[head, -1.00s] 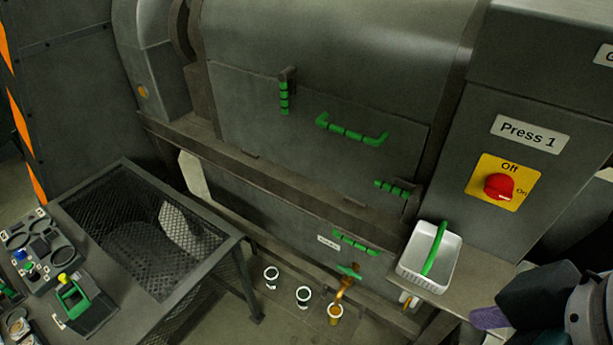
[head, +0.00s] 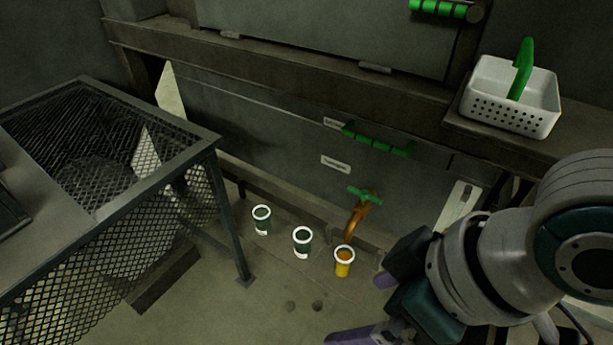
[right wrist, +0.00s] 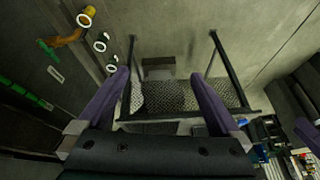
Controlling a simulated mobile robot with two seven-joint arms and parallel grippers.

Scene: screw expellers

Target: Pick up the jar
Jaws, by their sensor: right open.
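Three jars with white rims stand upright in a row on the floor in the head view. The yellow-filled jar (head: 344,263) is below the orange tap (head: 360,215) with a green handle. A dark jar (head: 302,241) is left of it, and another dark jar (head: 262,219) is farther left. My right gripper (head: 362,308) is open, with purple fingers, to the lower right of the yellow jar and apart from it. In the right wrist view the jars, including the yellow one (right wrist: 87,16), are at upper left, outside the open fingers.
A mesh-sided metal table (head: 216,140) stands at the left. A white basket (head: 505,105) with a green handle rests on a ledge at the right. The press wall with green handles (head: 380,140) rises behind the jars.

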